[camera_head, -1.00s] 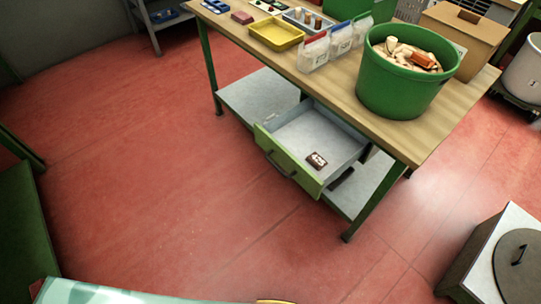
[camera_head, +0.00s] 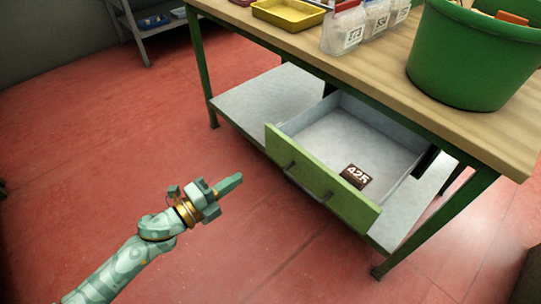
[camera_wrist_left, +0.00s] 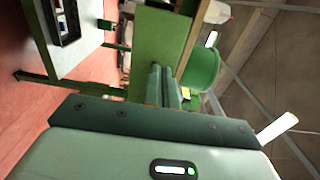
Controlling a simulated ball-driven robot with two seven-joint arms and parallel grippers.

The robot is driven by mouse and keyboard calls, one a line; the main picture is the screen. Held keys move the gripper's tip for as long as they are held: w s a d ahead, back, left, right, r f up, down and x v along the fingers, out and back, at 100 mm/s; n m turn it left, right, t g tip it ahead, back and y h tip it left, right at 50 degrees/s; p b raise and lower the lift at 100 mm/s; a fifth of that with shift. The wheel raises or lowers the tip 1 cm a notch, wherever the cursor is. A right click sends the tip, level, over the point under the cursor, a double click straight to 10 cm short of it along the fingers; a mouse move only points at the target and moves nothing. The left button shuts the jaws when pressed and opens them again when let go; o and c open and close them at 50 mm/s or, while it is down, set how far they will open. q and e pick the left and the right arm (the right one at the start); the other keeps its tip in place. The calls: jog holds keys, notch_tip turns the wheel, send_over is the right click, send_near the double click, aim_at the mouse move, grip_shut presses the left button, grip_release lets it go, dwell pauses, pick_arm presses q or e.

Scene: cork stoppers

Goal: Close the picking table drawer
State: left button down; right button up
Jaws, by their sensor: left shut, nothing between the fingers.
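The picking table (camera_head: 300,45) has a wooden top and green legs. Its drawer (camera_head: 330,135) stands open below the top, with a light green front (camera_head: 320,182), a grey inside and a dark bar handle (camera_head: 310,186). A small dark label or block marked 425 (camera_head: 356,176) lies in the drawer. My left gripper (camera_head: 238,179) is shut and empty, left of the drawer front and apart from it in the picture. Its fingers (camera_wrist_left: 164,86) also show in the left wrist view, pointing toward green surfaces that I cannot name surely. My right gripper is out of view.
A grey lower shelf (camera_head: 262,105) lies under the table. A green tub (camera_head: 470,60), a yellow tray (camera_head: 290,14) and labelled containers (camera_head: 345,30) stand on top. The red floor (camera_head: 110,130) before the drawer is clear except for my arm.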

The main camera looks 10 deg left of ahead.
aim_at(279, 150)
pick_arm(q)
jog(key=x, duration=0.3)
jog(key=b+x, duration=0.1)
jog(key=x, duration=0.3)
jog(key=b+x, duration=0.1)
jog(key=x, duration=0.3)
jog(key=shift+a+f, duration=0.1)
jog(key=shift+f, duration=0.15)
jog(key=shift+w+d, duration=0.25)
jog(key=shift+w, duration=0.15)
jog(key=shift+r, duration=0.1)
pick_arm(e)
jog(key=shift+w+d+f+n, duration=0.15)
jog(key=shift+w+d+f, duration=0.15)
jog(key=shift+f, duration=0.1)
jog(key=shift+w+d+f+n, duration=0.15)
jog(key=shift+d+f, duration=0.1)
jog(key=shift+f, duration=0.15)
